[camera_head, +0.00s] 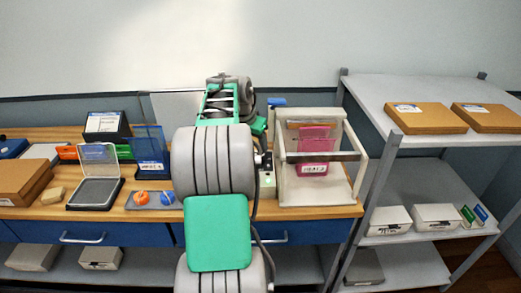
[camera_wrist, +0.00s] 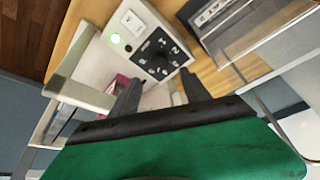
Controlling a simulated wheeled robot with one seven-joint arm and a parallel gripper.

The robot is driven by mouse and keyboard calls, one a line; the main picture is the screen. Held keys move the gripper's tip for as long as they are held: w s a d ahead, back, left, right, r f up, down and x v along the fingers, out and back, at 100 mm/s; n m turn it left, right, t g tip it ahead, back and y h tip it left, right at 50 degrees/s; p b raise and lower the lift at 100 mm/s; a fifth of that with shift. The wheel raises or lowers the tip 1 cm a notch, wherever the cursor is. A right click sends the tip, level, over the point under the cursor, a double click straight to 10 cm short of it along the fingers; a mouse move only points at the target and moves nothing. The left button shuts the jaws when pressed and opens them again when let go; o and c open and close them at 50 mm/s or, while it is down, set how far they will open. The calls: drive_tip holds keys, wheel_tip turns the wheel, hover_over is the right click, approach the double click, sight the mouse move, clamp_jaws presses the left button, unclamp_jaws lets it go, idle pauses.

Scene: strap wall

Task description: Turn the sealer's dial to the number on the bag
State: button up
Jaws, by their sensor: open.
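The sealer (camera_head: 335,195) is a cream machine with a bar across its front, at the right end of the bench. A pink bag (camera_head: 314,140) stands in it; its white label (camera_head: 314,169) seems to begin "HEAT", but I cannot read the number surely. The black dial (camera_wrist: 157,58) shows in the wrist view on the sealer's white panel, with numbers around it; its setting is too small to tell. My gripper (camera_wrist: 160,92) is open, its two dark fingers pointing toward the panel, apart from the dial. In the head view my arm hides the dial.
A lit green lamp (camera_wrist: 115,38) and a white switch (camera_wrist: 133,20) sit beside the dial. A clear-lidded tray (camera_head: 95,193), a blue holder (camera_head: 150,152) and a plate with orange and blue knobs (camera_head: 153,200) stand left on the bench. A grey shelf (camera_head: 420,86) holds boxes at right.

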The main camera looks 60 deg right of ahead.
sight(260, 157)
drive_tip(key=p+x, duration=0.1)
drive_tip(key=x, duration=0.6)
drive_tip(key=shift+f, duration=0.45)
clamp_jaws()
